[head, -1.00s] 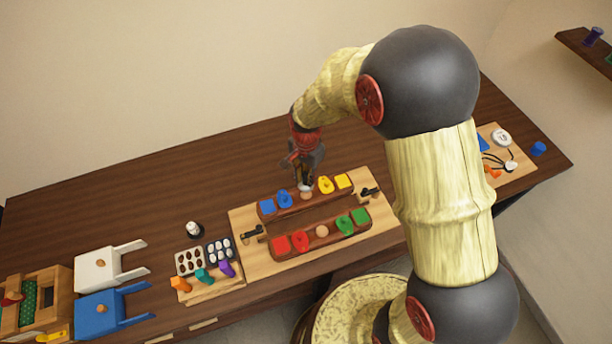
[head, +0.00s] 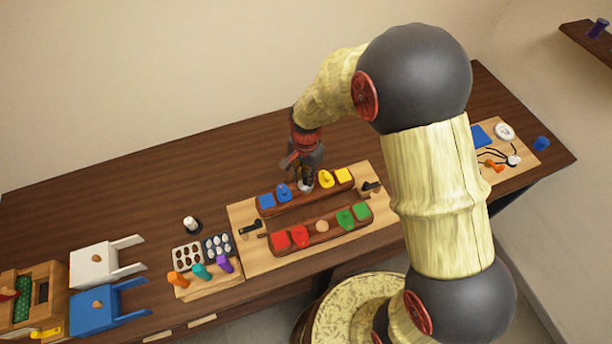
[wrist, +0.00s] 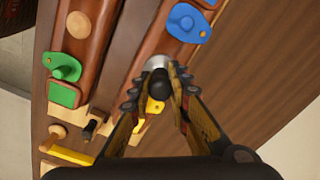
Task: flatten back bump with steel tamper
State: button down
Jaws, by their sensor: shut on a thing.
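My gripper (head: 308,172) is shut on the steel tamper, above the middle of the back wooden bar (head: 309,197). In the wrist view the tamper (wrist: 159,64) shows a dark round handle between the fingertips and a shiny steel head over the bar. In the head view the steel head (head: 306,187) sits low between the blue and yellow pieces. The back bump is hidden under it; I cannot tell how far it stands up. The front bar (head: 310,235) has a round tan bump (head: 322,226) at its middle.
A blue piece (head: 283,192) and a yellow piece (head: 325,179) flank the tamper closely. Dark clamps (head: 251,227) stand at the board's ends. A tray of eggs and dark ovals (head: 202,251) and coloured handles lie left. The table behind the board is clear.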

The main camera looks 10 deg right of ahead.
jog(key=shift+f+b, duration=0.45)
jog(key=shift+f, duration=0.65)
dwell(2.8)
jog(key=shift+r, duration=0.1)
jog(key=shift+r+p, duration=1.7)
jog(key=shift+r, duration=0.75)
